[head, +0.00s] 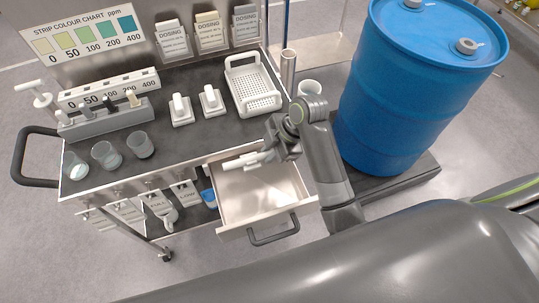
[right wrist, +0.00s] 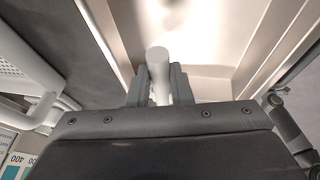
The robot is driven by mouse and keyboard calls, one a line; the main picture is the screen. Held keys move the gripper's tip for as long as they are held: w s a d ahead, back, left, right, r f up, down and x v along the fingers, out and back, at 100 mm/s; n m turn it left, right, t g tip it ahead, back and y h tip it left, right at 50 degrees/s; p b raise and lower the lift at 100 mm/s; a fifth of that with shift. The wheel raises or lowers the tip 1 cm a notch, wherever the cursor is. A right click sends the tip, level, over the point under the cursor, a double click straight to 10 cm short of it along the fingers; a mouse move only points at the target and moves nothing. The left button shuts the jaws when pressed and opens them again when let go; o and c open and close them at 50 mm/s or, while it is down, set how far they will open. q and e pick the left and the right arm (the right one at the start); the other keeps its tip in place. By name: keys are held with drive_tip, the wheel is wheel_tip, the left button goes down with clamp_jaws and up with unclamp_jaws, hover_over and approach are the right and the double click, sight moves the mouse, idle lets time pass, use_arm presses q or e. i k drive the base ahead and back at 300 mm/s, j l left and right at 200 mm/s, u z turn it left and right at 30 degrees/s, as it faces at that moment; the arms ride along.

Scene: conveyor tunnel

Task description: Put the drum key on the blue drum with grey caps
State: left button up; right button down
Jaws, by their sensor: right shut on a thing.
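The blue drum (head: 392,95) stands upright at the right, on a dark low platform. Its top has two grey caps (head: 466,46); one is cut by the top edge of the view. My right gripper (head: 262,157) is over the open drawer, left of the drum and well apart from it. It is shut on a white rod-like thing, which looks like the drum key (head: 243,162). In the right wrist view the drum key's round white bar (right wrist: 158,62) is between the two dark fingers. Part of it is hidden by the gripper. My left gripper is not in view.
The open drawer (head: 258,227) juts from the dark-topped cart (head: 205,136). On the cart are a white basket (head: 252,88), beakers (head: 107,154), a strip rack and white-handled pieces. A grey pipe (head: 288,70) and white cup (head: 309,88) stand between cart and drum.

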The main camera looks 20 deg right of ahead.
sight(419, 29)
drive_tip(key=l+u, duration=0.15)
drive_tip(key=l, duration=0.4)
drive_tip(key=k+l+u, duration=0.1)
drive_tip(key=l, duration=0.5)
drive_tip(key=l+u, duration=0.15)
drive_tip(key=l, duration=0.4)
drive_tip(key=k, duration=0.05)
